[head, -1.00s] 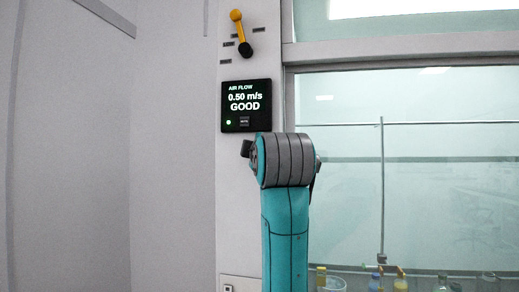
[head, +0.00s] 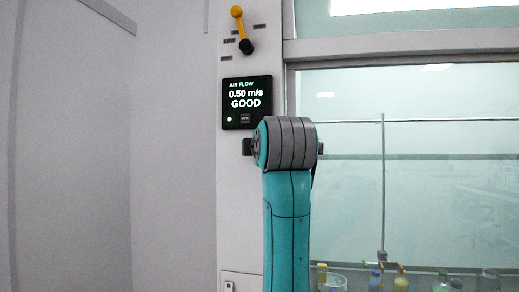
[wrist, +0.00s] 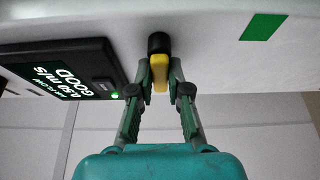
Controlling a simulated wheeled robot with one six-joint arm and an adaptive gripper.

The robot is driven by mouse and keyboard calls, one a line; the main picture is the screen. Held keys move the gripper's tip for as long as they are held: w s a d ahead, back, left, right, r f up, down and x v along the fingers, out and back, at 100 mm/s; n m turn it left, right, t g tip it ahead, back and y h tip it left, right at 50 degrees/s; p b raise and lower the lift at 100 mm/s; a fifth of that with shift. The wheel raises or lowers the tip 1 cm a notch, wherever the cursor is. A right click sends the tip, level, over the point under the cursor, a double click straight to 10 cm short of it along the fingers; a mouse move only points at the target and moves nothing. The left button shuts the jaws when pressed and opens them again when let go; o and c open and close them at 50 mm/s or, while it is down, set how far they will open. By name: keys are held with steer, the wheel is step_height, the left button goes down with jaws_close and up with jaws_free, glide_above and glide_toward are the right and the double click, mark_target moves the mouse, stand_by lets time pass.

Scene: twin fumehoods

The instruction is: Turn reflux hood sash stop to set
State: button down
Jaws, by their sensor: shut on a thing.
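In the wrist view, my gripper (wrist: 160,97) has its two fingers converging on a yellow handle (wrist: 160,72) with a black round end (wrist: 158,43), against a pale panel. It is shut on the yellow part. In the head view, the jaws and this handle are hidden behind my teal arm. A yellow lever (head: 240,27) with a black end stands on the pale post above the air flow display, tilted slightly, with small dark labels beside it. No gripper touches that lever in the head view. I cannot tell which label is the set mark.
The air flow display (head: 246,102) reads 0.50 m/s GOOD; a display also shows in the wrist view (wrist: 60,75). A green patch (wrist: 263,27) lies at upper right there. The glass sash (head: 440,110) and several vessels behind it are to the right.

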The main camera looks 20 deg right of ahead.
steer(key=c, duration=1.1)
jaws_free()
steer(key=shift+f, duration=0.1)
steer(key=s, duration=0.4)
steer(key=s+a, duration=0.1)
steer(key=s, duration=0.6)
steer(key=shift+s+a, duration=0.15)
steer(key=shift+s, duration=0.25)
